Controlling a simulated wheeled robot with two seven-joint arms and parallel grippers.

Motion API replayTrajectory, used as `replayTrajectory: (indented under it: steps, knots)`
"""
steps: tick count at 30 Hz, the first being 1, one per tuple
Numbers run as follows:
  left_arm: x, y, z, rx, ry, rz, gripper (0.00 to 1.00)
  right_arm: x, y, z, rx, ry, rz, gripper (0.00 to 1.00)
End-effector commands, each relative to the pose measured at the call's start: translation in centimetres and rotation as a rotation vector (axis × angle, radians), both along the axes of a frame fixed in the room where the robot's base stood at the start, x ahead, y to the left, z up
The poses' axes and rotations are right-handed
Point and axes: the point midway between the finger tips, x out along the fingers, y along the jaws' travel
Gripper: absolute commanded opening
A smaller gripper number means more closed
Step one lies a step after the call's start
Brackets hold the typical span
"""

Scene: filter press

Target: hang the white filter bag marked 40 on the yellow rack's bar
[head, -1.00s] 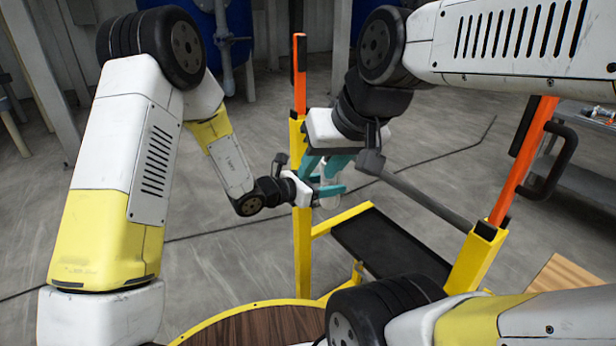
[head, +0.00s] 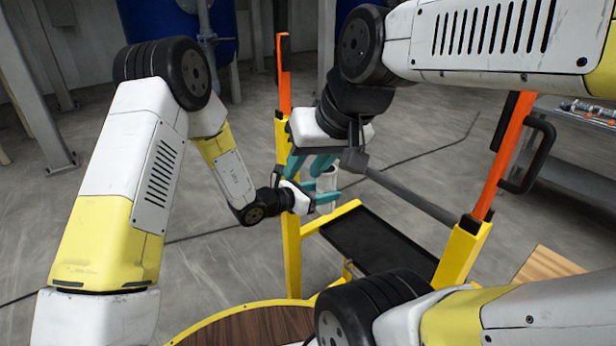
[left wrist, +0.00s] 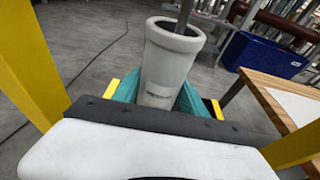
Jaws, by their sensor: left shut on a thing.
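The white filter bag (head: 326,179) is a pale tube; the left wrist view shows it (left wrist: 166,68) with its open mouth up and a dark, unreadable mark on its side. My left gripper (head: 325,192) is shut on it, with teal fingers either side. The yellow rack (head: 292,235) has two posts with orange upper parts. Its grey bar (head: 410,195) runs left from the right post to behind my right gripper (head: 308,164). In the left wrist view a grey bar (left wrist: 185,14) meets the bag's mouth; whether it is inside is unclear. My right gripper's teal fingers look apart, just above the bag.
A black tray (head: 375,245) lies low in the rack. A round wooden top with a yellow rim (head: 240,312) is in front. A grey bench (head: 580,150) stands at right. A blue bin (left wrist: 265,55) and wooden table (left wrist: 265,95) show in the left wrist view.

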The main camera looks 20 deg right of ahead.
Motion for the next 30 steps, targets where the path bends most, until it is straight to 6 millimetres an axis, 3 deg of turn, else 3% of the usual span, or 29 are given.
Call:
replayTrajectory:
  steps: [12,13,16,25,30]
  knots:
    - [0.0,0.0,-0.3,-0.002,-0.001,0.001,0.21,0.0,0.0,0.0,0.000,0.000,0.000,0.34]
    - [0.0,0.0,-0.3,-0.002,-0.001,0.001,0.56,0.0,0.0,0.0,0.000,0.000,0.000,0.34]
    - [0.0,0.0,-0.3,-0.001,0.000,0.000,0.75,0.0,0.0,0.0,0.000,0.000,0.000,0.34]
    - [0.0,0.1,-0.3,0.000,0.001,0.001,0.75,0.0,0.0,0.0,0.000,0.000,0.000,0.34]
    - [-0.4,1.6,0.2,-0.001,0.001,0.004,0.75,0.0,0.0,0.0,0.000,0.000,0.000,0.34]
